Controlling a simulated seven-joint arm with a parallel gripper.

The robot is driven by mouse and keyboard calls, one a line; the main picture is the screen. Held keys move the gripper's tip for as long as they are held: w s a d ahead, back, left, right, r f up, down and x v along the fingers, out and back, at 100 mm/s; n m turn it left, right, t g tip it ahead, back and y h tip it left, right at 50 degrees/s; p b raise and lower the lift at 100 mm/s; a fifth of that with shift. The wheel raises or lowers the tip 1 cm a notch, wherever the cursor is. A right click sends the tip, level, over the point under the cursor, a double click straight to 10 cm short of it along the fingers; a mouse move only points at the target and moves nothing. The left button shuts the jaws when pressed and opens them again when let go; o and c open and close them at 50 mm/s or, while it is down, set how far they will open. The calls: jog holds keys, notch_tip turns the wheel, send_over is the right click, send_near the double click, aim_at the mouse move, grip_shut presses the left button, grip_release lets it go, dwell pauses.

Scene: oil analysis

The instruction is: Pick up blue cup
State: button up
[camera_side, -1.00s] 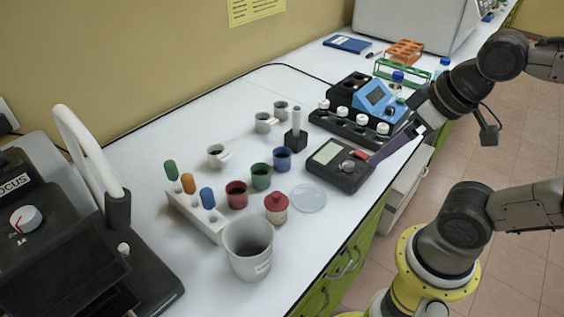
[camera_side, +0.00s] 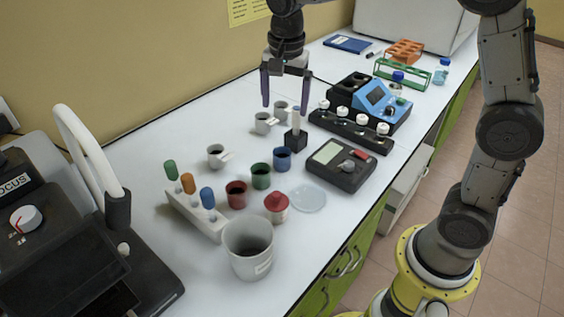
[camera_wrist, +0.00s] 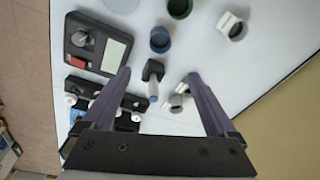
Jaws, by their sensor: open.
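The blue cup (camera_side: 282,158) stands upright on the white bench, right of the green cup (camera_side: 260,175) and just in front of a small dark stand. In the wrist view the blue cup (camera_wrist: 160,39) is at top centre, beyond my fingertips. My gripper (camera_side: 286,104) points down above the back part of the bench, above and behind the blue cup, over the small metal cups. Its two purple fingers are spread apart with nothing between them. In the wrist view my gripper (camera_wrist: 158,78) is open around the view of the stand, clear of the blue cup.
A dark stand (camera_side: 295,138) with an upright pale tube is close behind the blue cup. A red cup (camera_side: 236,194), a red-lidded jar (camera_side: 277,208), a clear dish (camera_side: 308,198) and a black meter (camera_side: 343,163) are nearby. Metal cups (camera_side: 263,123) stand behind.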

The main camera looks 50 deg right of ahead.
send_over(282, 153)
jog(key=s+a, duration=0.2)
notch_tip(282, 153, down, 11)
jog(key=shift+g, duration=0.3)
jog(key=shift+w+d+f, duration=0.1)
jog(key=shift+w+f, duration=0.1)
jog(key=shift+f, duration=1.25)
jog(key=shift+w+d+f, duration=0.1)
jog(key=shift+w+f, duration=0.05)
jog(key=shift+f, duration=1.3)
jog(key=c, duration=1.4)
jog(key=shift+c, duration=0.2)
jog(key=shift+r, duration=0.15)
